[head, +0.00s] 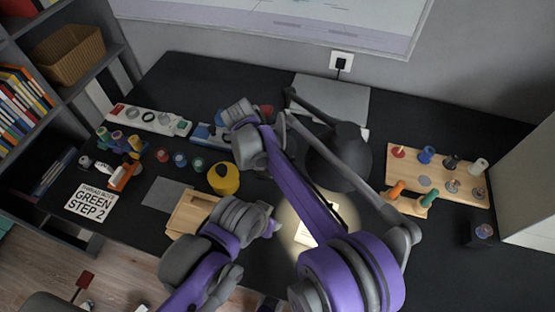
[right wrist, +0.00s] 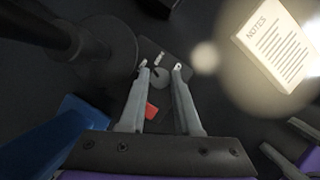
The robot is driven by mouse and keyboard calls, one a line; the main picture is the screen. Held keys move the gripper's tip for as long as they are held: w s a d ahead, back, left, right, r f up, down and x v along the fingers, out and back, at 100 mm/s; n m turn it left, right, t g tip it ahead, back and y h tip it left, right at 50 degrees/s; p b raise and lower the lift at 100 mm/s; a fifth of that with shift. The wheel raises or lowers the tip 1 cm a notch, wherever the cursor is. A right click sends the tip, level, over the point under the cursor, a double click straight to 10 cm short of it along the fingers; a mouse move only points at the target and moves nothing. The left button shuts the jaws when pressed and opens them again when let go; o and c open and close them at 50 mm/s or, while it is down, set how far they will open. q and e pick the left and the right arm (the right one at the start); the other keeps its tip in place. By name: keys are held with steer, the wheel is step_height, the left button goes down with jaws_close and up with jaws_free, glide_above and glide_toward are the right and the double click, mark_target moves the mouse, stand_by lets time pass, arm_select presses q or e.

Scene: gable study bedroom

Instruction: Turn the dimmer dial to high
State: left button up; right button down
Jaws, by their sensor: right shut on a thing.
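The dimmer dial (right wrist: 161,79) shows in the right wrist view as a small grey round knob on a dark plate (right wrist: 149,52) with small pale marks. My right gripper (right wrist: 161,67) is shut on the dial, one fingertip on each side. I cannot read its setting. In the head view my right arm's wrist covers the dial, and its fingertips are hidden. My left gripper (head: 270,224) is low over the desk, near a wooden tray (head: 188,213). Its fingers are too unclear to tell open from shut, and nothing is visibly held.
A black desk lamp (head: 340,157) stands close beside my right forearm. A lit notes sheet (right wrist: 277,46) lies nearby. A yellow round container (head: 223,179), a white power strip (head: 150,120) and a wooden peg board (head: 440,175) are on the desk. The front right desk is mostly clear.

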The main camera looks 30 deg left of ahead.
arm_select(q)
step_height(320, 180, up, 2)
steer(key=shift+w+p, duration=0.1)
steer(key=shift+p, duration=0.7)
arm_select(e)
steer(key=m+g, duration=0.1)
steer(key=m, duration=0.2)
steer(key=m+g+h, duration=0.1)
steer(key=m, duration=0.1)
steer(key=shift+w+m, duration=0.15)
steer(key=shift+m, duration=0.25)
steer(key=shift+a, duration=0.1)
steer(key=c, duration=0.6)
jaws_free()
arm_select(q)
steer(key=shift+w+r+p, duration=0.1)
steer(key=shift+r+p, duration=0.65)
arm_select(e)
steer(key=w+v, duration=0.1)
steer(key=v, duration=0.9)
steer(key=shift+s+a+r, duration=0.2)
steer(key=shift+s+r, duration=0.15)
steer(key=shift+s, duration=0.15)
